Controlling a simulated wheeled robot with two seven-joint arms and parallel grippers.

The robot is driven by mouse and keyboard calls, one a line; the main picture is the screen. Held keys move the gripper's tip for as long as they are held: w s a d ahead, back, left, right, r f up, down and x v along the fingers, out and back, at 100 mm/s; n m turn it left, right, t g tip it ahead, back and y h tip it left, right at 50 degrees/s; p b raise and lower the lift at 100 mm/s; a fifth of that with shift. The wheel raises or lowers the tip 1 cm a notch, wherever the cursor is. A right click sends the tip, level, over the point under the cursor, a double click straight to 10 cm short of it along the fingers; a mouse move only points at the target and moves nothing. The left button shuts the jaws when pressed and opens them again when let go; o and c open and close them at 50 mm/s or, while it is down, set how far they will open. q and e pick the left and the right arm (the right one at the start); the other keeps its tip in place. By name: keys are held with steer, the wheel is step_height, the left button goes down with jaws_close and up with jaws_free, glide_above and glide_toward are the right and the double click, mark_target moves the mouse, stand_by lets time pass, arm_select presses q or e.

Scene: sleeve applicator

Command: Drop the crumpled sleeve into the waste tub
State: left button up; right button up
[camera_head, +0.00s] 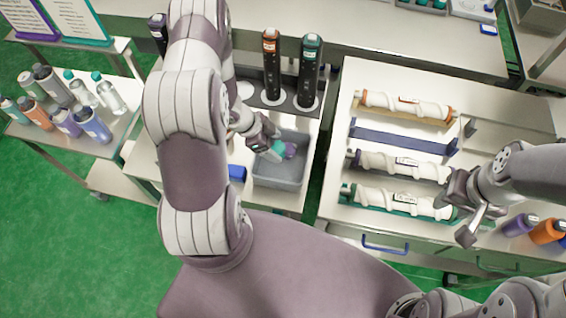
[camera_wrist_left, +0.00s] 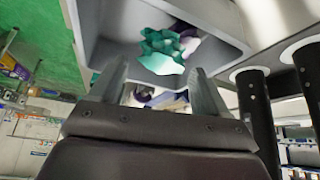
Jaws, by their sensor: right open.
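The grey waste tub (camera_head: 278,182) stands on the left bench, below my left gripper. A crumpled teal sleeve (camera_wrist_left: 162,50) shows inside the tub in the left wrist view, with a crumpled purple piece (camera_wrist_left: 186,30) beside it. In the head view the teal sleeve (camera_head: 276,152) is close to the fingertips, and the purple piece (camera_head: 290,149) is to its right. My left gripper (camera_head: 266,142) has its fingers apart, with no sleeve clamped between them in the left wrist view (camera_wrist_left: 160,78). My right gripper (camera_head: 481,226) is open and empty at the right bench.
Two dark upright posts (camera_head: 310,70) stand behind the tub. A blue block (camera_head: 237,172) is left of it. White spiral applicators (camera_head: 405,165) lie in cradles on the right bench, near my right gripper. Bottles (camera_head: 75,100) stand on a side cart at left.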

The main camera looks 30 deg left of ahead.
arm_select(q)
steer(key=shift+o, duration=0.6)
steer(key=shift+s, duration=0.1)
steer(key=shift+w, duration=0.3)
steer(key=v, duration=1.2)
steer(key=shift+s+a+r+p, duration=0.15)
steer(key=shift+r+p, duration=0.1)
steer(key=shift+p, duration=0.1)
